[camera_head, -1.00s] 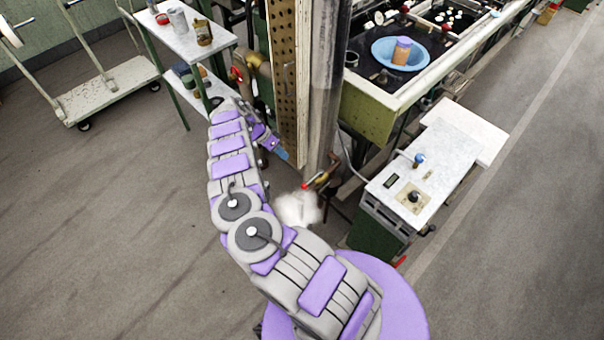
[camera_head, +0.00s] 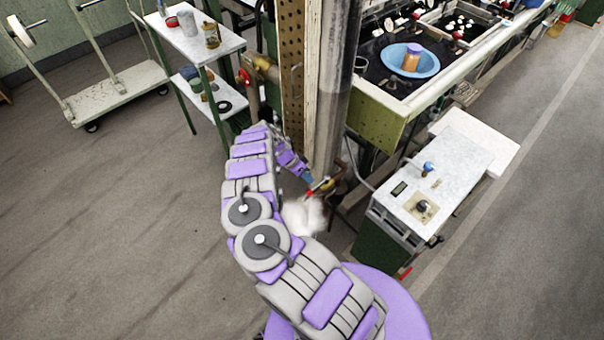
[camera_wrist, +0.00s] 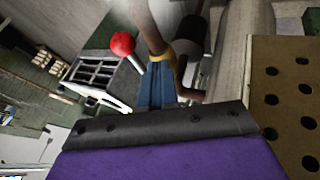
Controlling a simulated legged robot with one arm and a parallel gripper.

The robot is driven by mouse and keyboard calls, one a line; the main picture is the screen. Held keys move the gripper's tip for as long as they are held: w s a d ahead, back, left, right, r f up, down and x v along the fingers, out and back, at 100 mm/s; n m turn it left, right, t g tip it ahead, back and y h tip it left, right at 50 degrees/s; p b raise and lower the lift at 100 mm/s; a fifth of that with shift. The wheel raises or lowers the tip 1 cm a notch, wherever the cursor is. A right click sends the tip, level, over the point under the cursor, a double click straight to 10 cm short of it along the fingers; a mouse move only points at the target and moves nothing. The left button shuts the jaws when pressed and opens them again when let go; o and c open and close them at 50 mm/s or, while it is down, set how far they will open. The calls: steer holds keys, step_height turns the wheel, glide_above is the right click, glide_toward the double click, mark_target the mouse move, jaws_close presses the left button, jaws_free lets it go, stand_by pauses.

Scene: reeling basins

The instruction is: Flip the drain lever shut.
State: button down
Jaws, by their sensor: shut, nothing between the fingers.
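The drain lever (camera_head: 312,191) has a red end and sits on a small brass valve (camera_head: 329,187) low beside the big grey column. In the wrist view its red ball knob (camera_wrist: 122,43) stands up on a short pale rod, just left of my fingertips. My gripper (camera_head: 307,178) has blue fingers, shut and empty, close to the lever in the head view. In the wrist view the blue fingers (camera_wrist: 158,85) overlap the valve area and hide part of it. I cannot tell whether they touch the lever.
A thick grey column (camera_head: 328,100) and a perforated board (camera_wrist: 285,95) stand close beside my gripper. White vapour (camera_head: 303,215) hangs below the valve. A control box (camera_head: 445,165) stands to the right. A shelf stand (camera_head: 205,45) and a cart (camera_head: 115,95) are at left.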

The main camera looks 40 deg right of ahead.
steer(key=shift+s+f, duration=0.15)
steer(key=shift+s, duration=0.55)
steer(key=shift+p, duration=0.3)
